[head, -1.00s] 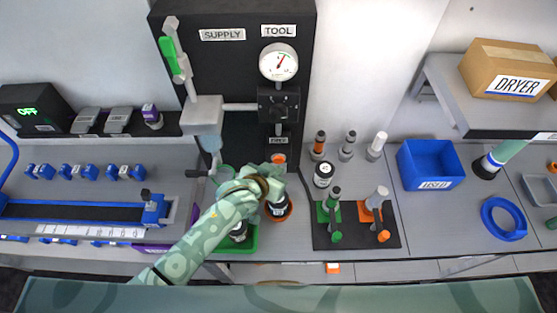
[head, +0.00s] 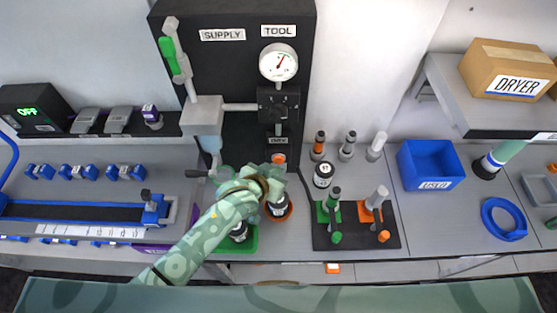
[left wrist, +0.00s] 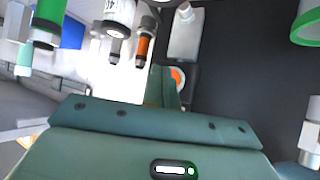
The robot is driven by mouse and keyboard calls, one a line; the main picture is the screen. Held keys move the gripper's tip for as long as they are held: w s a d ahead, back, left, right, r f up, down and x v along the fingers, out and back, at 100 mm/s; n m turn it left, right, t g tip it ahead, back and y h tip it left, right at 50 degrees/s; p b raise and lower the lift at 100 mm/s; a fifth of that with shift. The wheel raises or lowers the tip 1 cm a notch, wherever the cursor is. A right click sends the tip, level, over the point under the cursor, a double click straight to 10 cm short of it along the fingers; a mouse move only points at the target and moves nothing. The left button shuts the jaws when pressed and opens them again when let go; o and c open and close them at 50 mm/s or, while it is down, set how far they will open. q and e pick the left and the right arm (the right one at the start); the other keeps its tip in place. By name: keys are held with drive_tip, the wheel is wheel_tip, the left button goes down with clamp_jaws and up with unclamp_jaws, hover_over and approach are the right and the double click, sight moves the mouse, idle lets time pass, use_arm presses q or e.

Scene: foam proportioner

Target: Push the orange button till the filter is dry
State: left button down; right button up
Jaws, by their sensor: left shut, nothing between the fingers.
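The orange button (head: 278,158) is low on the black panel, under the gauge column and a small label. In the left wrist view the orange button (left wrist: 177,77) shows just beyond my fingers and is partly covered by them. My left gripper (head: 277,171) is shut and empty, with its tips close at the button; I cannot tell whether they touch it. A dark cylinder with a white label (head: 278,206) stands in an orange-brown ring below the gripper. I cannot tell which part is the filter, or whether it is dry. My right gripper is not in view.
A round gauge (head: 278,62) is above the button. A green tray (head: 238,241) lies under my left arm. A black mat (head: 322,239) with green and orange fittings and a blue bin (head: 431,166) are to the right. A blue-railed fixture (head: 80,211) is left.

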use_arm(q)
drive_tip(key=shift+w, duration=0.2)
idle(0.6)
drive_tip(key=shift+w, duration=0.25)
drive_tip(key=shift+w, duration=0.45)
idle(0.7)
drive_tip(key=shift+s+r+p, duration=0.1)
drive_tip(key=shift+p, duration=0.2)
drive_tip(key=shift+s+p, duration=0.55)
drive_tip(key=shift+s, duration=0.25)
